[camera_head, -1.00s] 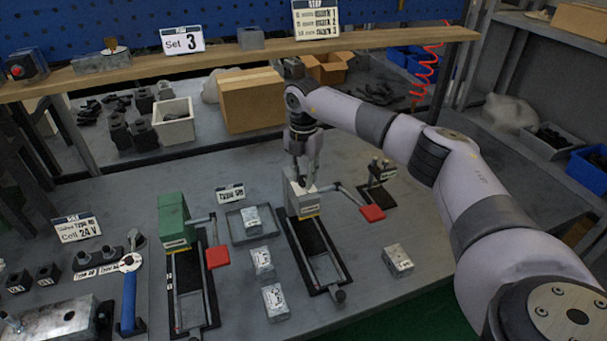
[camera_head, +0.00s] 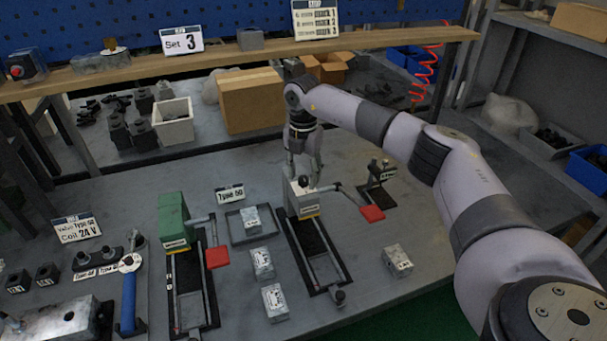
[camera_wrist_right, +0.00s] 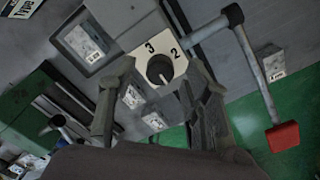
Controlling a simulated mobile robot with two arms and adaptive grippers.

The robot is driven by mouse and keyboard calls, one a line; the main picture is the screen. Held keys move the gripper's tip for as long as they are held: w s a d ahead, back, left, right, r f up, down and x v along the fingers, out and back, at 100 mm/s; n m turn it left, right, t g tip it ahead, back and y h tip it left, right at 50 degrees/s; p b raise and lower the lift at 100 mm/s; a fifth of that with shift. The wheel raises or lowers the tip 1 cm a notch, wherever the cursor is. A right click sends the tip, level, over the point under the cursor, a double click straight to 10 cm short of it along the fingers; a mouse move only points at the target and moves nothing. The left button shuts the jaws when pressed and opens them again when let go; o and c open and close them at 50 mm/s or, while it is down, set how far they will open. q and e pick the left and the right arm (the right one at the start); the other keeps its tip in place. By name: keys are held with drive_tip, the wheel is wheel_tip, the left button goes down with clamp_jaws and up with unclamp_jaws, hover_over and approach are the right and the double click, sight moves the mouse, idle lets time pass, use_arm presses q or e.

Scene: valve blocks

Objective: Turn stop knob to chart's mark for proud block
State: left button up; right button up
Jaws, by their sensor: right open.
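The black stop knob (camera_head: 303,182) sits on top of the pale head of the right-hand press (camera_head: 304,203). In the right wrist view the knob (camera_wrist_right: 160,70) is on a white plate with "3" and "2" readable; its exact pointing is unclear. My right gripper (camera_head: 303,175) is open just above the knob. In the wrist view its fingers (camera_wrist_right: 160,82) lie on either side of the knob, apart from it. The stop chart (camera_head: 316,19) stands on the shelf, its rows too small to read surely. Grey blocks (camera_head: 262,262) lie on the bench; which is proud I cannot tell.
A green press (camera_head: 173,220) with a red-ended lever stands to the left. The right-hand press's red lever pad (camera_head: 372,213) sticks out beside my gripper. A shallow tray (camera_head: 236,228) holds one block. A "Set 3" sign (camera_head: 182,39) stands on the shelf.

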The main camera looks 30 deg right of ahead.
sight(304, 178)
wheel_tip(304, 178, up, 12)
drive_tip(key=shift+f, duration=0.25)
idle(0.6)
